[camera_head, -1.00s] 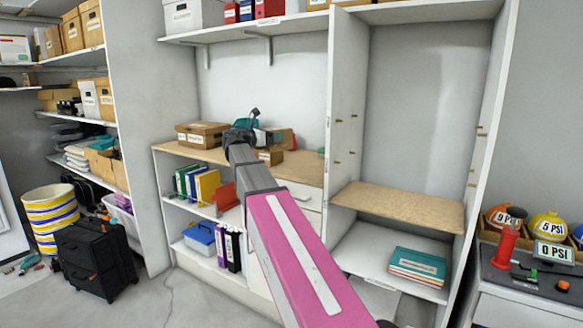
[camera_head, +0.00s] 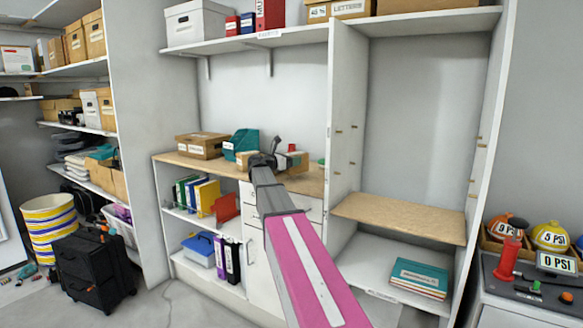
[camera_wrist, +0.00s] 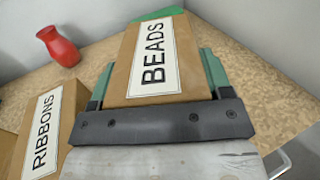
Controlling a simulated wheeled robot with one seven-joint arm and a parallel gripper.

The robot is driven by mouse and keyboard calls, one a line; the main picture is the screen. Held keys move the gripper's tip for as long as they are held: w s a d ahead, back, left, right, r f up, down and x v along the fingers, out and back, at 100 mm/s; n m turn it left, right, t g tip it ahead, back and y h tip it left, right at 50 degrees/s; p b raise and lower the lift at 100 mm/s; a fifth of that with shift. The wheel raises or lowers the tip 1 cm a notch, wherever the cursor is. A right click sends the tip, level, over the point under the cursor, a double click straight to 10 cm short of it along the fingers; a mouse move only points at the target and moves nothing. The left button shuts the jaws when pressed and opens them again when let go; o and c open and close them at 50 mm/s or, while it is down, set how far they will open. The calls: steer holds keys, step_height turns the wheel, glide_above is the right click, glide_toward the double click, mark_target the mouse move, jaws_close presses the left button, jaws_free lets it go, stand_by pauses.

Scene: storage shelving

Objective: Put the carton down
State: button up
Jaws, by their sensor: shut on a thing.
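The brown carton (camera_wrist: 158,58) has a white "BEADS" label and sits between the two green fingers of my gripper (camera_wrist: 157,82) in the wrist view. My gripper is shut on it. In the head view my gripper (camera_head: 277,160) is over the right part of the wooden countertop (camera_head: 312,178), with the carton (camera_head: 297,160) at its far right side. The carton is close to the countertop; I cannot tell whether it touches. Its underside is hidden.
A carton labelled "RIBBONS" (camera_wrist: 42,130) stands close on the left in the wrist view. A red vase (camera_wrist: 58,46) is behind it. A brown box (camera_head: 202,146) and a teal holder (camera_head: 241,144) stand further left. An upright panel (camera_head: 342,130) bounds the counter's right.

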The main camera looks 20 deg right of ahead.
steer(key=shift+f, duration=1.4)
steer(key=o, duration=1)
steer(key=shift+f, duration=0.1)
steer(key=v, duration=1.2)
steer(key=shift+s, duration=0.1)
